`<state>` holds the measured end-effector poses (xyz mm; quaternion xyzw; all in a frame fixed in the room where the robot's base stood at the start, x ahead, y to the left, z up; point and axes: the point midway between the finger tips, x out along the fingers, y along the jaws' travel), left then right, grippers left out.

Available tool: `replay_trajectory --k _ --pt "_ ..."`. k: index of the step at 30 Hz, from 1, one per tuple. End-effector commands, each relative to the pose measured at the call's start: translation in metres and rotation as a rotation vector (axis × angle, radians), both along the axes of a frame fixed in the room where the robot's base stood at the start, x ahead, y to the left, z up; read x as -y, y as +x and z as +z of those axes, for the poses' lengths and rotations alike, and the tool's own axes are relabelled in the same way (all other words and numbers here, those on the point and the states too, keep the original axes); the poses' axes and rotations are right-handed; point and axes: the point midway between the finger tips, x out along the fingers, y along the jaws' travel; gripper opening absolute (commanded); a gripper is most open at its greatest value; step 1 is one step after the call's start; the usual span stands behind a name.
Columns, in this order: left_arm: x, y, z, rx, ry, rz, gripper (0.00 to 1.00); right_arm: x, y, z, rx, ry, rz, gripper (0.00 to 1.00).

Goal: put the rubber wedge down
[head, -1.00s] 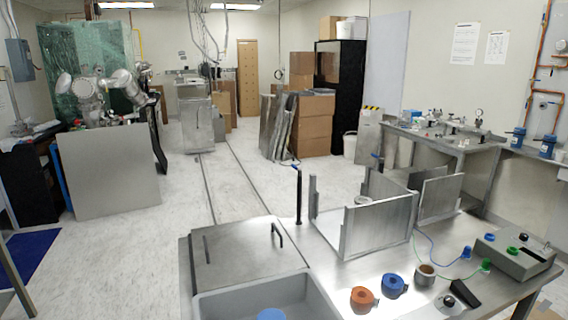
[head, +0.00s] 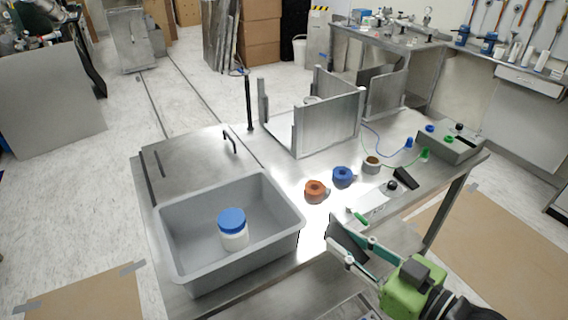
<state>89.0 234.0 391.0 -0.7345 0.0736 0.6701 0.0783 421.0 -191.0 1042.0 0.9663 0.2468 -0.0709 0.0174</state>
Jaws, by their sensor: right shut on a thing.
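My right gripper (head: 343,247) comes in from the lower right of the head view, with a green body and pale fingers. It is shut on a dark wedge-shaped piece, the rubber wedge (head: 346,236), partly covered by the fingers. The wedge shows over the front part of the steel table (head: 270,262), right of the grey tub. I cannot tell whether it touches the tabletop. My left gripper is not in view.
A grey tub (head: 172,240) holds a white jar with a blue lid (head: 232,222). A metal frame (head: 325,120) stands farther back.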

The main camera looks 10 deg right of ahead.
Motion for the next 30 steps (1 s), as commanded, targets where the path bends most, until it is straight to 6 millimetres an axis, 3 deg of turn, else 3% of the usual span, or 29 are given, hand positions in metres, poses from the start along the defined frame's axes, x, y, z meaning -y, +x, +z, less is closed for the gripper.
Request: replay_trajectory --k 5,12,21,30 --pt "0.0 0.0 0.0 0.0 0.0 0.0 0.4 0.004 0.016 -0.002 0.009 -0.004 -0.024 0.03" --pt "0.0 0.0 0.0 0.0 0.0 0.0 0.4 0.009 0.079 -0.005 0.016 -0.007 -0.098 0.03" --pt "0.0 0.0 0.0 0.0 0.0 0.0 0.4 -0.009 0.153 0.008 0.004 0.0 -0.144 0.03" --pt "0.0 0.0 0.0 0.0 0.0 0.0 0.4 -0.018 0.174 0.016 -0.004 -0.002 -0.152 0.03"
